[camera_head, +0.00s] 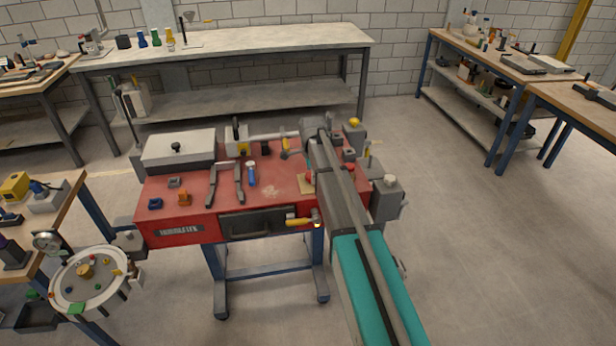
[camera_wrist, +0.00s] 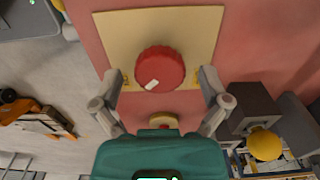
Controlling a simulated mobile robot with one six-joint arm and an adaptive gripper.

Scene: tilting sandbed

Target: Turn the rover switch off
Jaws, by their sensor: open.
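A round red knob (camera_wrist: 160,69) with a short white mark near its lower edge sits on a cream plate (camera_wrist: 205,30) in the wrist view. No label on it is readable, so I cannot confirm it is the rover switch. My gripper (camera_wrist: 160,82) is open, with one fingertip on each side below the knob and visible gaps between. Nothing is held. In the head view a corner of the cream plate (camera_head: 306,185) shows beside my arm on the red-topped bench (camera_head: 270,190). My arm hides the knob and fingers there.
A dark block with a yellow ball (camera_wrist: 264,144) stands right of my fingers in the wrist view. The bench also holds a white-lidded box (camera_head: 178,148), a blue-handled tool (camera_head: 251,174) and dark bars. A yellow handle (camera_head: 298,222) juts from its front. Floor at right is clear.

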